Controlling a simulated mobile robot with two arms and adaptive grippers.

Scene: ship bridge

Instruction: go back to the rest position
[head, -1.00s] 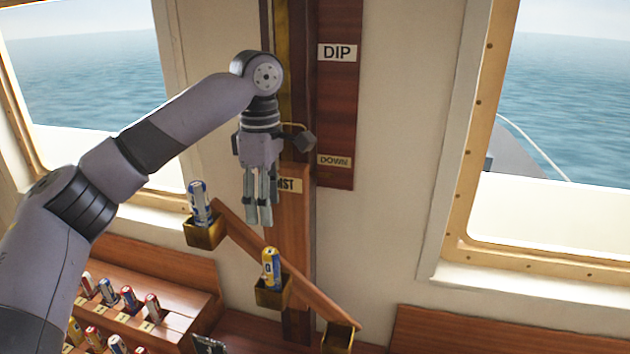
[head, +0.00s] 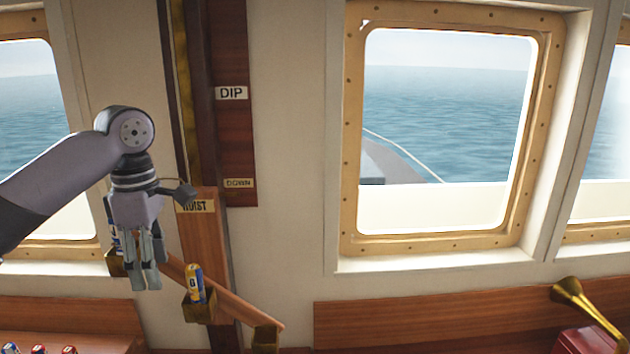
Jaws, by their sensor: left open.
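My left gripper (head: 147,276) hangs fingers down at the left of the head view. It is open, with nothing seen between its fingers. It is in front of the slanted wooden rail (head: 235,304) and hides most of a can (head: 115,238) in the brass holder (head: 115,263) at the rail's upper end. A yellow and blue can (head: 194,283) stands in the middle brass holder (head: 197,307). The lower brass holder (head: 265,338) shows no can. My right gripper is not in view.
A wooden post with a HOIST label (head: 195,206) stands behind the gripper, below a board with DIP (head: 231,93) and DOWN (head: 239,183) labels. Several can tops (head: 39,350) show at the bottom left. A brass horn-shaped piece (head: 570,290) is at the lower right.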

